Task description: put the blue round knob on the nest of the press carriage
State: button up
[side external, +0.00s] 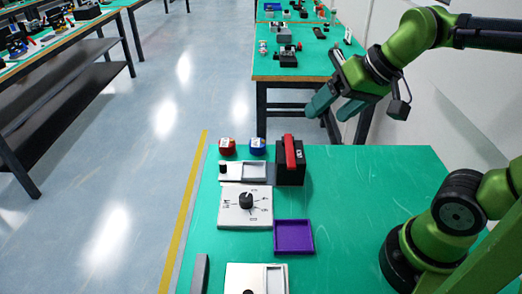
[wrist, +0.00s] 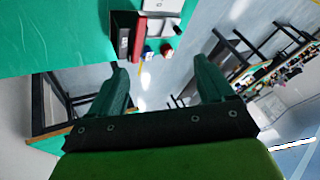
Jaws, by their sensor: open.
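The blue round knob (side external: 257,147) stands at the far edge of the green bench, right of a red round knob (side external: 227,147). In the wrist view the blue knob (wrist: 148,50) looks small and distant beyond my fingers. A black press (side external: 290,165) with a red lever (side external: 290,150) stands right of the blue knob. A light plate (side external: 231,171) with a square recessed nest (side external: 254,170) lies left of the press and looks like its carriage; the nest looks empty. My gripper (side external: 333,108) is open and empty, high beyond the bench's far edge; its fingers (wrist: 162,82) also show in the wrist view.
A white panel with a black dial (side external: 245,201) lies in front of the carriage. A purple tray (side external: 293,238) sits right of it. Another light plate (side external: 248,278) and a dark bar (side external: 200,274) are nearer the front. The bench's right side is clear.

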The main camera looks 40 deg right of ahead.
jog(key=shift+o, duration=0.3)
jog(key=s+f, duration=0.2)
jog(key=s, duration=0.1)
jog(key=shift+a+n+t, duration=0.2)
jog(key=shift+n+t, duration=0.1)
jog(key=shift+w, duration=0.1)
jog(key=n+g+h, duration=0.2)
jog(key=n+g, duration=0.5)
jog(key=n, duration=0.2)
send_over(259, 143)
jog(key=f, duration=1.7)
jog(key=shift+d+f, duration=0.2)
jog(key=shift+f, duration=0.15)
jog(key=shift+a+f, duration=0.1)
jog(key=shift+f, duration=2.5)
